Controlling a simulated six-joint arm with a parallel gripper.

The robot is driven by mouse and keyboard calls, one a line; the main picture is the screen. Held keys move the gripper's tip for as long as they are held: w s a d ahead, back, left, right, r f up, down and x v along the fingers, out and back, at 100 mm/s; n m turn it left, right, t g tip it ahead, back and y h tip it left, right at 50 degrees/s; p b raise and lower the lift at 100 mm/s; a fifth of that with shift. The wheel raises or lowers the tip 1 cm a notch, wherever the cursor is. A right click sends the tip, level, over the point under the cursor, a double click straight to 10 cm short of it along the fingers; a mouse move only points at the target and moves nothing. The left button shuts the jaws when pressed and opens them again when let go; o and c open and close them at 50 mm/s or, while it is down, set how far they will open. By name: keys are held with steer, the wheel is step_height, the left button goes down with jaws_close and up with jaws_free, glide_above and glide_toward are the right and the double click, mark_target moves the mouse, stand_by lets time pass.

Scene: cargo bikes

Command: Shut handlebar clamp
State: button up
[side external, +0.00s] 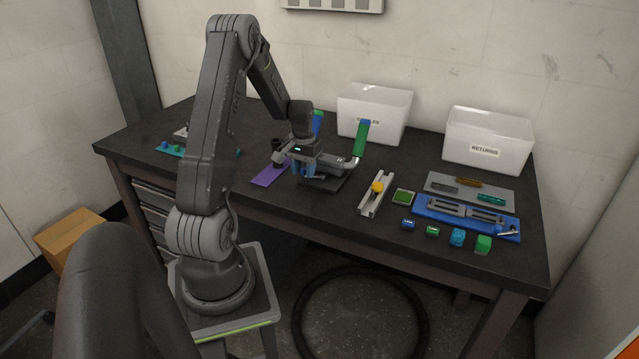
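A handlebar stands on a dark base plate (325,184) near the middle of the bench. Its silver bar (351,162) runs right to an upright green grip (361,138) with a blue end. A second grip (317,123), blue and green, shows partly behind my wrist. My gripper (303,172) is low over the left part of the handlebar, with blue parts around its fingers. The handlebar clamp is hidden or too small to make out there, so I cannot tell whether it is open or whether my fingers touch it.
A purple mat (270,174) lies left of the base. A rail with a yellow knob (377,188), a green-topped block (404,197), a blue tray (466,216) and several small blocks lie right. White bins (374,112), (487,140) stand behind.

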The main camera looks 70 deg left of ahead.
mark_target(304, 169)
steer(key=shift+r, duration=3.8)
steer(key=shift+d, duration=0.1)
steer(key=w+d+r+m+t, duration=0.1)
steer(key=d+r, duration=0.3)
steer(key=d, duration=0.3)
steer(key=w+d+r+m+t+y, duration=0.15)
steer(key=d+r, duration=0.25)
steer(key=d, duration=0.4)
steer(key=w+d+r+m, duration=0.1)
steer(key=d+r+m, duration=0.1)
steer(key=d+r, duration=0.35)
steer(key=s+d+m+t, duration=0.1)
steer(key=s+d+m, duration=0.1)
steer(key=s+d, duration=0.3)
steer(key=s+d+m+t+h, duration=0.1)
steer(key=s+d, duration=0.4)
steer(key=d, duration=0.8)
steer(key=shift+r+m+t, duration=0.25)
steer(key=shift+m+t, duration=0.3)
steer(key=shift+m, duration=0.2)
steer(key=shift+d+h, duration=0.1)
steer(key=shift+h, duration=0.15)
